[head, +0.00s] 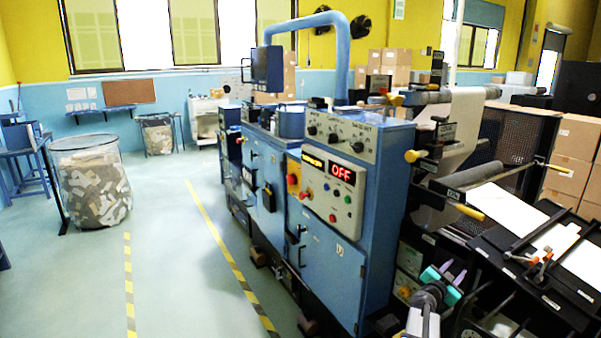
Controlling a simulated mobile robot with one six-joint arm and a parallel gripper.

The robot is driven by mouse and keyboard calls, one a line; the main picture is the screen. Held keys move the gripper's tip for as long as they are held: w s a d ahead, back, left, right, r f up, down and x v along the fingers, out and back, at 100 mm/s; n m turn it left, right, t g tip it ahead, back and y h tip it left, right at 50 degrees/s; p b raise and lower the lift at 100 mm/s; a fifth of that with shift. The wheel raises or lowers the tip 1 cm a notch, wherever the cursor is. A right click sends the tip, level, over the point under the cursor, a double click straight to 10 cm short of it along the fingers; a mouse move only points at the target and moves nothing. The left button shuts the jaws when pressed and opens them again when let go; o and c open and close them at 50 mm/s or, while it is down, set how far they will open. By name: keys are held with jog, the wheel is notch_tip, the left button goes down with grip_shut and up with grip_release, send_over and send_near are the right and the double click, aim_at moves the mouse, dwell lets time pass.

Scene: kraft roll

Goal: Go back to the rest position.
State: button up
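My gripper (453,272) is at the lower right of the head view, at the end of my grey arm. It has teal sides and pale purple fingertips. The fingertips stand apart, and I see nothing between them. It is in front of the black frame of the machine, to the right of the blue cabinet; I cannot tell its exact distance from them.
A blue machine cabinet (335,240) with a red "OFF" display (342,174) fills the middle. A paper roll (463,125) and black table (550,285) are at right. A mesh scrap bin (92,185) stands left. The floor between yellow-black stripes (228,255) is clear.

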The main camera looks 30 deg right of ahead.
jog(key=w+a+f+n+t+y+b, duration=0.1)
jog(key=w+a+f+n+t+y, duration=0.15)
jog(key=w+a+f, duration=0.55)
jog(key=w+a+f+n+t+y+b, duration=0.1)
jog(key=w+a+f+n+t, duration=0.2)
jog(key=w+a, duration=0.55)
jog(key=w+a+f+n+t+y, duration=0.1)
jog(key=w+a+f+n+y, duration=0.15)
jog(key=w+a+f, duration=0.55)
jog(key=a+f+n+y+b, duration=0.1)
jog(key=a+f+n+y, duration=0.45)
jog(key=a, duration=0.95)
jog(key=a+f+n+y+b, duration=0.1)
jog(key=a+f+y, duration=0.1)
jog(key=a+f, duration=1)
jog(key=s+a+f+n+g+y+b, duration=0.1)
jog(key=s+a+f+n+g+y, duration=0.1)
jog(key=s+a+f, duration=0.5)
jog(key=s+a+f+n+g+y, duration=0.15)
jog(key=s+a, duration=0.25)
jog(key=a, duration=0.6)
jog(key=s+a+f+n+g+y+b, duration=0.1)
jog(key=s+a+f+n+g+y, duration=0.2)
jog(key=s+a, duration=0.45)
jog(key=s+d+m+g+h, duration=0.1)
jog(key=s+g+h, duration=0.2)
jog(key=s+g, duration=0.6)
jog(key=s, duration=1.3)
jog(key=shift+d, duration=0.15)
